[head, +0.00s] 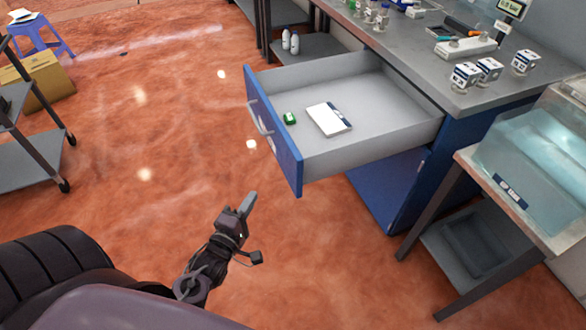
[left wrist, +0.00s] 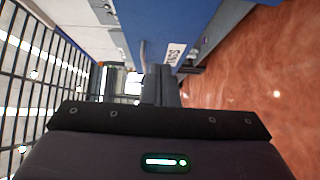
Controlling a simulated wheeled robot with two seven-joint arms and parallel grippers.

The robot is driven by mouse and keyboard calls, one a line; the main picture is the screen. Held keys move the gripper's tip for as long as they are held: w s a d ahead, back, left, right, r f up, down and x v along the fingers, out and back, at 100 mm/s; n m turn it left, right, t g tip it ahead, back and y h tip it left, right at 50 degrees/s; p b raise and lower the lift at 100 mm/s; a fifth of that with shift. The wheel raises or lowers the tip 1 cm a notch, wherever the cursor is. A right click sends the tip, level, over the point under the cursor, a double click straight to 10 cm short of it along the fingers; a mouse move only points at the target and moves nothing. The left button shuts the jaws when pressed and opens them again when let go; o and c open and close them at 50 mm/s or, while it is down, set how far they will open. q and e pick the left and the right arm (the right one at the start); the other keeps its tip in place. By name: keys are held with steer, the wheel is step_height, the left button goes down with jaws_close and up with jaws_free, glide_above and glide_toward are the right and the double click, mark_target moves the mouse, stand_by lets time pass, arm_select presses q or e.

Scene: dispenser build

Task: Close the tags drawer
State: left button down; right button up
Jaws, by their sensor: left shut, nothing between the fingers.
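The tags drawer (head: 312,152) is pulled far out of the blue cabinet under the grey counter in the head view. Its blue front (head: 272,130) has a metal handle (head: 260,118). Inside lie a white box or pad (head: 329,119) and a small green item (head: 289,118). My left gripper (head: 250,200) is shut and empty, in front of the drawer and apart from it in the picture. In the left wrist view the shut fingers (left wrist: 160,84) point toward the blue drawer front (left wrist: 190,22) with its white label (left wrist: 174,53). My right gripper is not in view.
The grey counter (head: 415,55) carries several small labelled boxes. A side table (head: 470,165) with a clear tank (head: 540,145) stands at the right. A grey cart (head: 35,150) stands at the left. The reddish floor before the drawer is clear.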

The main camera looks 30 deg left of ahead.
arm_select(q)
glide_toward(285, 161)
steer(key=w+a, duration=0.2)
steer(key=a, duration=0.1)
steer(key=w+d, duration=0.1)
steer(key=w+d+p, duration=0.1)
steer(key=w, duration=0.1)
steer(key=shift+d+r, duration=0.1)
steer(key=shift+r, duration=0.25)
steer(key=shift+w+d, duration=0.3)
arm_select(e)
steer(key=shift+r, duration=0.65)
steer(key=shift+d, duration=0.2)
